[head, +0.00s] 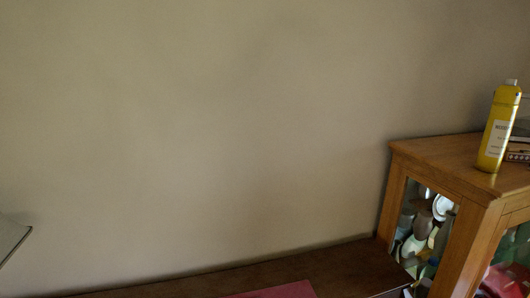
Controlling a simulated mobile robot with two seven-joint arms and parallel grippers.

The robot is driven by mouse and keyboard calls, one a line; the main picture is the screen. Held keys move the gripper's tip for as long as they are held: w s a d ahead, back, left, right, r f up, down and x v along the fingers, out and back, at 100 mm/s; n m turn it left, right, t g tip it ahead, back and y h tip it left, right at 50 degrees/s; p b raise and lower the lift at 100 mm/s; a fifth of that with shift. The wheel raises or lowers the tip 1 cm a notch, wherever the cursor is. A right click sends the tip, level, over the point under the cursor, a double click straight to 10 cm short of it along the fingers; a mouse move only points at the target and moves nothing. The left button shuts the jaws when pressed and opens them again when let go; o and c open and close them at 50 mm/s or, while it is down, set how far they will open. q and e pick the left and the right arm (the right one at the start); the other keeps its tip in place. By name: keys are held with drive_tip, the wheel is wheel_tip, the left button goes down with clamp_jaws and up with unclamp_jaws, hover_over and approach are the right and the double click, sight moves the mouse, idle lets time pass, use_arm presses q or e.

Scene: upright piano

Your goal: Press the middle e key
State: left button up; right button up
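No piano keys show in the head view, so the middle e key is out of sight. A dark brown wooden surface (345,266) runs along the wall at the bottom; I cannot tell whether it is the top of the piano. Neither of my grippers is in view.
A wooden glass-sided cabinet (431,164) with crockery inside stands at the right. A yellow bottle (499,125) stands upright on it. A flat red thing (285,291) lies at the bottom edge. A grey panel corner (10,237) shows at the left. The plain wall (200,120) fills the rest.

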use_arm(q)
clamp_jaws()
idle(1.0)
